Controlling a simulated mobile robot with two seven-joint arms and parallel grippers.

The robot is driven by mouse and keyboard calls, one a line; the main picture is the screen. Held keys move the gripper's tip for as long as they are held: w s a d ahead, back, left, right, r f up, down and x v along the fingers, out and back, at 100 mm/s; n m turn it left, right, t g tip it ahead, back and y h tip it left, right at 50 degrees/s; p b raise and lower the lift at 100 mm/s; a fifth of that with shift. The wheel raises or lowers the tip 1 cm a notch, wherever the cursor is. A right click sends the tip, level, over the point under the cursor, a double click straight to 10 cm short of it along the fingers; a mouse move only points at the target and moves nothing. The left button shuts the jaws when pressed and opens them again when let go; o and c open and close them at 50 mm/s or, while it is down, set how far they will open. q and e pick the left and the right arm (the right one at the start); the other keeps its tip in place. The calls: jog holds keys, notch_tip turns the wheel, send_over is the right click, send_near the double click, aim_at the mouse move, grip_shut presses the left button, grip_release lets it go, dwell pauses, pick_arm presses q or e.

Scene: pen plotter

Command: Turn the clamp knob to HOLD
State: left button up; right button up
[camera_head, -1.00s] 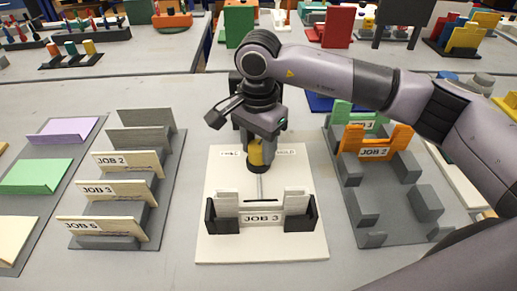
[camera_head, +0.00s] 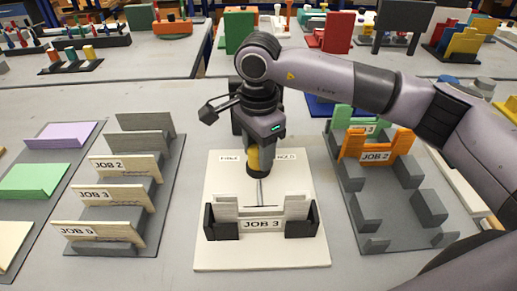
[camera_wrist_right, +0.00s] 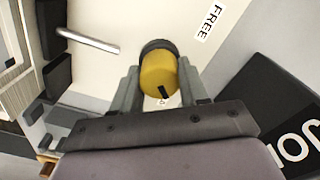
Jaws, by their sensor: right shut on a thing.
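The yellow clamp knob (camera_head: 253,158) stands upright on a dark base on the white board (camera_head: 215,262). The same knob (camera_wrist_right: 158,75) shows in the right wrist view, with a short black mark on its end. My right gripper (camera_head: 258,150) comes down from above and is shut on the knob, one finger on each side. The FREE label (camera_head: 230,156) is left of the knob and the HOLD label (camera_head: 287,156) is right of it. My left gripper is out of view.
Dark corner brackets (camera_head: 302,226) stand at the ends of the JOB 3 plate. A grey rack (camera_head: 145,195) with job plates is at left. A grey tray (camera_head: 375,220) with an orange JOB 2 holder (camera_head: 376,146) is at right. Bare table lies between them.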

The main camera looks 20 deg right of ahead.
jog(key=o, duration=1.1)
jog(key=shift+c, duration=0.2)
jog(key=shift+r, duration=3.65)
